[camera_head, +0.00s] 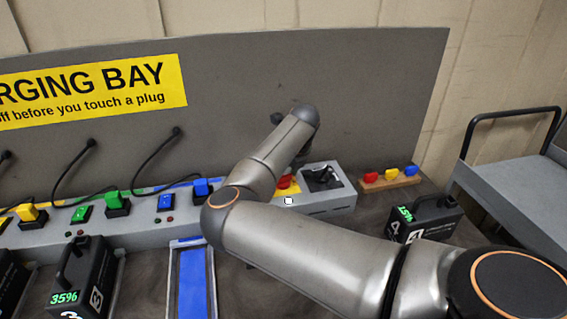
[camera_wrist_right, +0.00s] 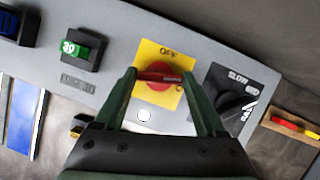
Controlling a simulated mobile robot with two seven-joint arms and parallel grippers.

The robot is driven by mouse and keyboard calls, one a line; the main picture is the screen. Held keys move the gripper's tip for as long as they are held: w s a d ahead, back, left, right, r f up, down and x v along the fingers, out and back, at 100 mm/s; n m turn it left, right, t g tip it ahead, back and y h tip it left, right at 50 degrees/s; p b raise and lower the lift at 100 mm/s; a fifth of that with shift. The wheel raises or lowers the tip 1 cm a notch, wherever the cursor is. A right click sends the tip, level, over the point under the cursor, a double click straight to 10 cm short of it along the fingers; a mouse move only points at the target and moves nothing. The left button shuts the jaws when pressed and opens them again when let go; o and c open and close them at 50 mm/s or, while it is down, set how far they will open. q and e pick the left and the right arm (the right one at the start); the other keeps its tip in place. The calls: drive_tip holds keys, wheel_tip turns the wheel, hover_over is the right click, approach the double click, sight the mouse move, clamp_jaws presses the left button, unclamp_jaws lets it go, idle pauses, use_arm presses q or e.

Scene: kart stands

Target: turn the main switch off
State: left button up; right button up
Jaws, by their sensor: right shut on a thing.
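The main switch is a red rotary knob (camera_wrist_right: 158,88) on a yellow plate (camera_wrist_right: 150,52) marked "OFF" at its top edge in the right wrist view. Its red grip bar lies roughly across that picture, between the fingertips. My right gripper (camera_wrist_right: 159,75) is shut on this bar, one green finger at each end. In the head view, part of the red switch (camera_head: 284,182) shows beside my right arm, and the gripper itself is mostly hidden by the arm. My left gripper is in neither view.
A black speed dial (camera_head: 322,178) sits just right of the switch, and a white round button (camera_wrist_right: 144,115) sits below it. Coloured plugs (camera_head: 117,201) with cables stand along the panel at left. Battery packs (camera_head: 85,275) and a wooden block with coloured pieces (camera_head: 390,182) stand nearby.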

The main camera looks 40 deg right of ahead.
drive_tip(key=shift+d+r+n+y+p, duration=0.1)
drive_tip(key=shift+r+n+y+p, duration=0.1)
drive_tip(key=shift+n+p, duration=0.25)
drive_tip(key=shift+d+r+n+y+p, duration=0.1)
drive_tip(key=shift+n+y+p, duration=0.1)
drive_tip(key=shift+n+p, duration=0.25)
drive_tip(key=shift+f+n+y, duration=0.15)
drive_tip(key=shift+n+y, duration=0.25)
drive_tip(key=shift+n, duration=0.6)
drive_tip(key=n+y, duration=0.1)
drive_tip(key=n, duration=0.1)
drive_tip(key=n+y, duration=0.1)
drive_tip(key=n, duration=0.2)
drive_tip(key=shift+d+f+g+p, duration=0.1)
drive_tip(key=shift+f+g+p, duration=0.05)
drive_tip(key=shift+g+p, duration=0.15)
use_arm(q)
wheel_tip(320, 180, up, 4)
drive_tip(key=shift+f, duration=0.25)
use_arm(e)
drive_tip(key=n, duration=0.3)
drive_tip(key=n+g+y, duration=0.1)
drive_tip(key=n, duration=0.1)
drive_tip(key=shift+w+n+g, duration=0.15)
drive_tip(key=shift+n+g, duration=0.15)
drive_tip(key=shift+n, duration=0.1)
drive_tip(key=o, duration=1.3)
drive_tip(key=shift+d, duration=0.1)
